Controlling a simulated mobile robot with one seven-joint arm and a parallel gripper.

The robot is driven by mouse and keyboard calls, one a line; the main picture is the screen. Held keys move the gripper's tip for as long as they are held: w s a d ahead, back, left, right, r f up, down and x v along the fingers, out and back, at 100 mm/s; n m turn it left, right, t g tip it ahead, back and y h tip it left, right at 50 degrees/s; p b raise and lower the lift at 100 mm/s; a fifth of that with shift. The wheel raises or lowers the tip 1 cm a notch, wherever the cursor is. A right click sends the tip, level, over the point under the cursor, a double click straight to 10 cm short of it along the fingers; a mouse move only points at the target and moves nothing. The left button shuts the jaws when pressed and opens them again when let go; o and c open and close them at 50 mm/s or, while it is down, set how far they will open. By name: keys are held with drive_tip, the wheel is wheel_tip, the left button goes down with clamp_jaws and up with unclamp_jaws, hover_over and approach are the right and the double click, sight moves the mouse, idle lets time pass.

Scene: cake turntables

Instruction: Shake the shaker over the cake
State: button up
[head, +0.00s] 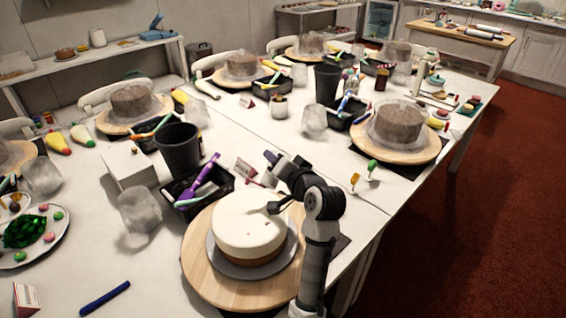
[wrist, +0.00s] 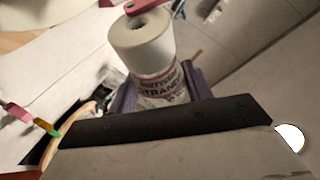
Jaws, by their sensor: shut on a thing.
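In the wrist view, my gripper (wrist: 160,88) is shut on the shaker (wrist: 143,42), a pale cylinder with red and dark lettering and a dark opening at its near end. The purple fingers lie on both sides of it. In the head view, the cake (head: 249,222) has smooth white icing on top and a bare brown lower side. It stands on a grey board on a round wooden turntable (head: 203,268). My arm rises in front of the turntable's right side and bends left behind the cake top. The shaker cannot be made out clearly in the head view.
A black tray (head: 222,183) with a purple tool and a dark cup (head: 179,148) stand behind the cake. A cloudy glass (head: 139,207) is at left. A blue pen (head: 105,298) lies in front. Another turntable cake (head: 398,122) stands at right.

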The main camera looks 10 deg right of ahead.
drive_tip(key=shift+w+a, duration=0.1)
drive_tip(key=shift+a+r+n+t+b, duration=0.1)
drive_tip(key=shift+r+n+t+b, duration=0.25)
drive_tip(key=shift+b, duration=0.45)
drive_tip(key=shift+w+r+p, duration=0.1)
drive_tip(key=shift+r+p, duration=0.25)
drive_tip(key=shift+p, duration=0.1)
drive_tip(key=shift+s+f, duration=0.25)
drive_tip(key=shift+f, duration=0.2)
drive_tip(key=shift+b, duration=0.3)
drive_tip(key=shift+s+a+r+n+t+b, duration=0.15)
drive_tip(key=shift+r+n+t+b, duration=0.15)
drive_tip(key=shift+b, duration=0.35)
drive_tip(key=shift+r, duration=0.1)
